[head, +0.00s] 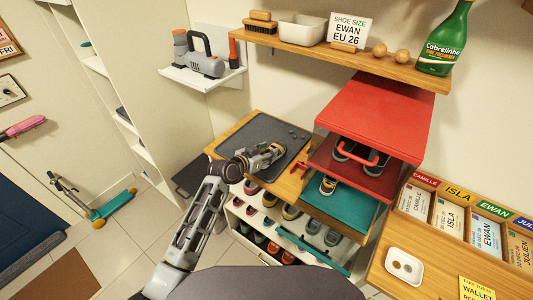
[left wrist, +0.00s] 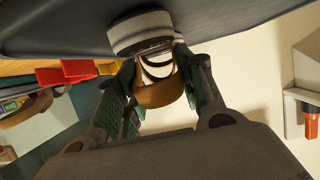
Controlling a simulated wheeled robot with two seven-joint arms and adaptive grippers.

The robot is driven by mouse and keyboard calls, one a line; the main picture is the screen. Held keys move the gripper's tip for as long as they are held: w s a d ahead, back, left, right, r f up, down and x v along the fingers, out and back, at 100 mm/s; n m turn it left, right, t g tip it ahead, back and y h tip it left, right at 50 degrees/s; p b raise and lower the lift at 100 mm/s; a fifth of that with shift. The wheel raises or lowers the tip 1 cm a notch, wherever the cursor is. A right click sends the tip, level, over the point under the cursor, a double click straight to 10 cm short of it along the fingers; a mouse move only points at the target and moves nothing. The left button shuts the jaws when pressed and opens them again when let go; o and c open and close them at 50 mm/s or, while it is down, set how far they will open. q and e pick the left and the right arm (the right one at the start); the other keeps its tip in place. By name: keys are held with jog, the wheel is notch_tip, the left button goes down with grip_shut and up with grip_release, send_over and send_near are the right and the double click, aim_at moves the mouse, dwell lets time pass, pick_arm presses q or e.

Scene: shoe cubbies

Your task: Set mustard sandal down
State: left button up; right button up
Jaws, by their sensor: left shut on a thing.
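The left gripper (head: 268,156) is over the dark grey mat on the wooden bench top. In the left wrist view, the gripper's fingers (left wrist: 165,85) are shut on the mustard sandal (left wrist: 162,95), on its mustard-brown strap. The sandal's pale sole (left wrist: 140,28) is right against or very close to the dark mat (left wrist: 235,18); I cannot tell if there is a gap. In the head view the sandal is mostly hidden by the gripper. The mat (head: 238,130) also shows in the head view. The right gripper is not in view.
Right of the mat are a red cubby (head: 385,105) with dark shoes and a teal shelf (head: 345,202). Shoe racks with several shoes are below. A wooden shelf (head: 300,40) overhangs behind.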

pick_arm(q)
jog(key=o, duration=1)
jog(key=shift+f, duration=0.4)
jog(key=shift+o, duration=1.1)
jog(key=shift+r, duration=0.1)
